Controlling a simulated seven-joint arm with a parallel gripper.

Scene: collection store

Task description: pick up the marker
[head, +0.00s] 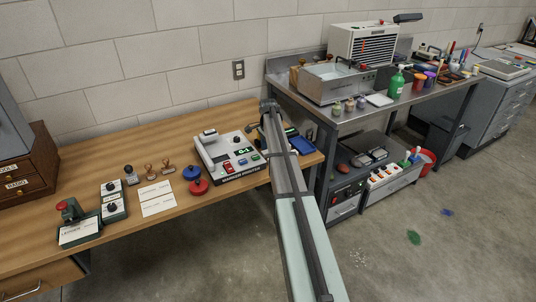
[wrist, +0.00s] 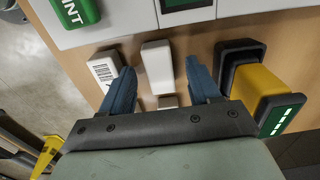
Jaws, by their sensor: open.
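My gripper (wrist: 160,70) shows in the wrist view with its two blue fingers open and apart. A white, rounded, oblong object (wrist: 157,67) lies between the fingertips, and neither finger visibly touches it. It may be the marker, but I cannot tell for sure. A smaller pale piece (wrist: 168,102) shows just below it, partly hidden by the gripper's bar. In the head view my arm crosses the right end of the wooden table, and I cannot make out the fingers there.
A white device with a green button (wrist: 75,10) borders the wrist view's top. A lined white piece (wrist: 105,68) lies left, a yellow and dark object (wrist: 258,85) right. A red knob (head: 198,187) and cards (head: 157,205) are on the table (head: 160,245). A metal bench (head: 350,118) stands right.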

